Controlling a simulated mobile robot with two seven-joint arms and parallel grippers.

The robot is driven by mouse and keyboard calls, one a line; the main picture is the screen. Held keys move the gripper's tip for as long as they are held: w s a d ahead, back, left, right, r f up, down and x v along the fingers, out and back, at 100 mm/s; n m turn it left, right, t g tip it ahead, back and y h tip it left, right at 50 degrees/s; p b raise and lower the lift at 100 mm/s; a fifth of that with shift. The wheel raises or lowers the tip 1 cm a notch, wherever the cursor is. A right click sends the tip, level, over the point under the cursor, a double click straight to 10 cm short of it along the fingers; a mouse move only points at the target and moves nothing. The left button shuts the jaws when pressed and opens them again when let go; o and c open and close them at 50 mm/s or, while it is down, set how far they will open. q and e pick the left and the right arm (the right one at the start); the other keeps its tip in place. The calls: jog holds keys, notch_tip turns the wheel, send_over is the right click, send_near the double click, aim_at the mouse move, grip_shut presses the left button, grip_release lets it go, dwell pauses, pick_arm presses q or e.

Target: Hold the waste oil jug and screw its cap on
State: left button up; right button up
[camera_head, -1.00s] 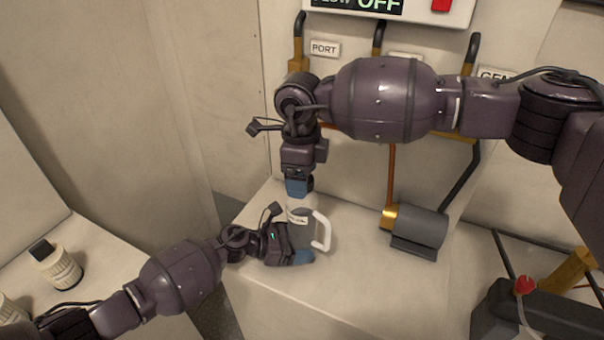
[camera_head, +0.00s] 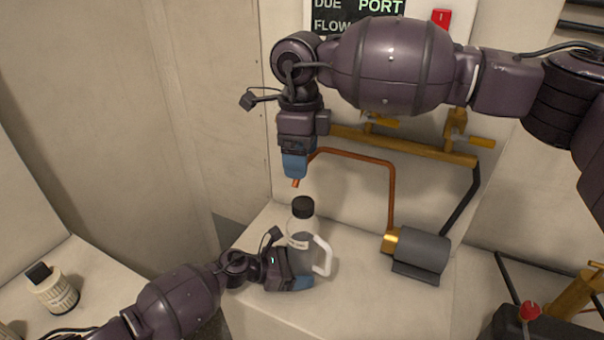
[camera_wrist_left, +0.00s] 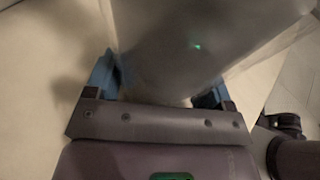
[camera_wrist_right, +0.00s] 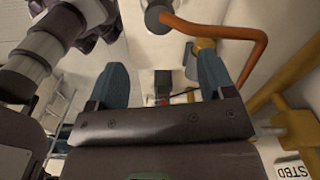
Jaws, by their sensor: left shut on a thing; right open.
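The waste oil jug (camera_head: 300,237) stands upright on the white bench, translucent with dark contents, a pale label and a white handle on its right. Its black cap (camera_head: 303,207) sits on the neck; I cannot tell how tight it is. My left gripper (camera_head: 300,284) is shut around the jug's lower body; in the left wrist view the jug (camera_wrist_left: 195,45) fills the space between the blue fingers. My right gripper (camera_head: 294,172) is above the cap, pointing down and apart from it. In the right wrist view its blue fingers (camera_wrist_right: 163,88) are open with nothing between them.
A grey cylindrical pump (camera_head: 422,252) stands right of the jug, with a copper pipe (camera_head: 390,190) rising from it. Brass pipework with yellow handles runs along the wall behind. A white canister (camera_head: 54,289) stands on the left ledge. Bare bench lies in front of the pump.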

jog(key=shift+r, duration=0.75)
pick_arm(q)
jog(key=o, duration=1.3)
jog(key=shift+c, duration=0.2)
jog(key=shift+a, duration=0.1)
